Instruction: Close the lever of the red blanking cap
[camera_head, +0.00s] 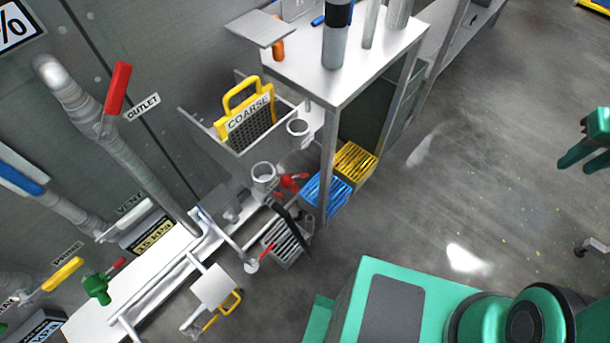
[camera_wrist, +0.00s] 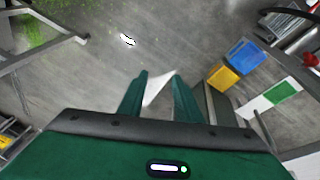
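A red part (camera_head: 290,183), which looks like the blanking cap, sits beside a grey pipe ring (camera_head: 264,174) in the middle of the head view. A dark bar lies just below it; I cannot tell whether this is its lever or how the lever stands. A red piece (camera_wrist: 311,60) also shows at the right edge of the wrist view, too small to identify. My gripper (camera_head: 582,160) is at the far right of the head view, well away from the cap. In the wrist view my gripper (camera_wrist: 159,75) has its green fingers apart with nothing between them.
A steel table (camera_head: 345,85) with bottles stands behind the cap. A blue crate (camera_head: 325,195) and a yellow crate (camera_head: 355,163) sit on the floor by its leg. A red-handled outlet pipe (camera_head: 117,88) is at left. Open floor (camera_head: 470,170) lies between crates and gripper.

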